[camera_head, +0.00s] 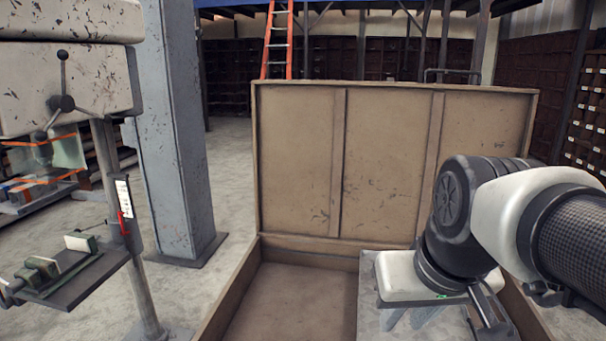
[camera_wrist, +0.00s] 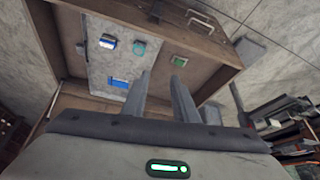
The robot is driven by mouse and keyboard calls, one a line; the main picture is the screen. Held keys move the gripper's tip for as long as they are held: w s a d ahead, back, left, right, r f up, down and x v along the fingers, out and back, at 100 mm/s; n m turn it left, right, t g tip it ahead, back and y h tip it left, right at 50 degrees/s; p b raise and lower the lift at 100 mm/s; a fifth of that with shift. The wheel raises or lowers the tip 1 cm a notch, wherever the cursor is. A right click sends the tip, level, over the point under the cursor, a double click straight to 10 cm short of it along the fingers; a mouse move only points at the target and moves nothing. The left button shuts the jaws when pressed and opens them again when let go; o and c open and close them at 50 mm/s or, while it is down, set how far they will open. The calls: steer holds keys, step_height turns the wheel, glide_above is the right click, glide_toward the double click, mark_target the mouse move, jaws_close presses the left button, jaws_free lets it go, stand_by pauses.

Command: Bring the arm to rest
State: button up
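My arm reaches in from the right in the head view, with its wrist bent down. My gripper (camera_head: 410,317) points downward over the crate (camera_head: 298,243), above a grey panel (camera_head: 369,305) inside it. In the wrist view my gripper (camera_wrist: 161,78) shows two grey fingers standing apart, with nothing seen between them. The same grey panel (camera_wrist: 118,58) shows beyond the fingers, with a blue item (camera_wrist: 119,82), a blue-and-white item (camera_wrist: 108,42) and a teal item (camera_wrist: 139,48) on or over it. I see no flanged pipe in either view.
The crate's tall wooden back (camera_head: 385,165) stands behind my arm. A grey column (camera_head: 180,140) and a drill-press-like machine (camera_head: 65,75) stand at the left. An orange ladder (camera_head: 277,40) and dark shelving are farther back. Floor (camera_head: 228,185) is clear between column and crate.

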steer(key=w+p+v, duration=0.1)
steer(key=p+v, duration=1.2)
steer(key=p, duration=0.1)
steer(key=shift+w+a+r+t, duration=0.3)
steer(key=shift+a+r, duration=0.1)
steer(key=shift+r, duration=0.1)
